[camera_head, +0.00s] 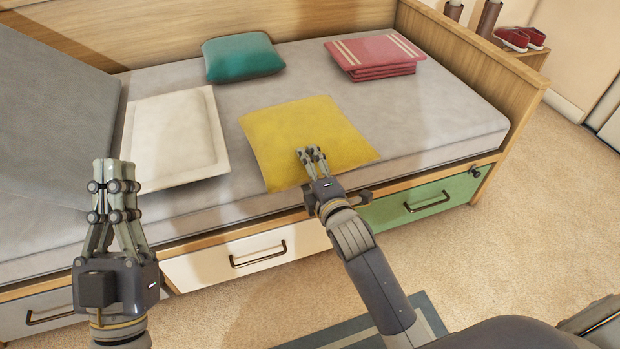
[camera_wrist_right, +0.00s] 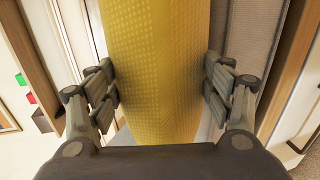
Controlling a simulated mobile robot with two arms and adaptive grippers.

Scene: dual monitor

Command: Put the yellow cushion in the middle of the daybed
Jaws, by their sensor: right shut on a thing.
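The yellow cushion (camera_head: 305,138) is at the front middle part of the daybed's grey mattress (camera_head: 440,115), its near corner reaching the front edge. I cannot tell whether it rests on the mattress or is held just above it. My right gripper (camera_head: 311,154) is shut on the cushion's near side. In the right wrist view the yellow cushion (camera_wrist_right: 155,70) lies between the finger pads of my right gripper (camera_wrist_right: 160,90). My left gripper (camera_head: 115,167) is shut and empty, in front of the daybed at the left.
A cream cushion (camera_head: 175,135) lies left of the yellow one. A teal cushion (camera_head: 241,57) is behind, and a folded pink striped blanket (camera_head: 374,54) is back right. A large grey cushion (camera_head: 50,120) stands at the left. Drawers (camera_head: 422,200) line the front.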

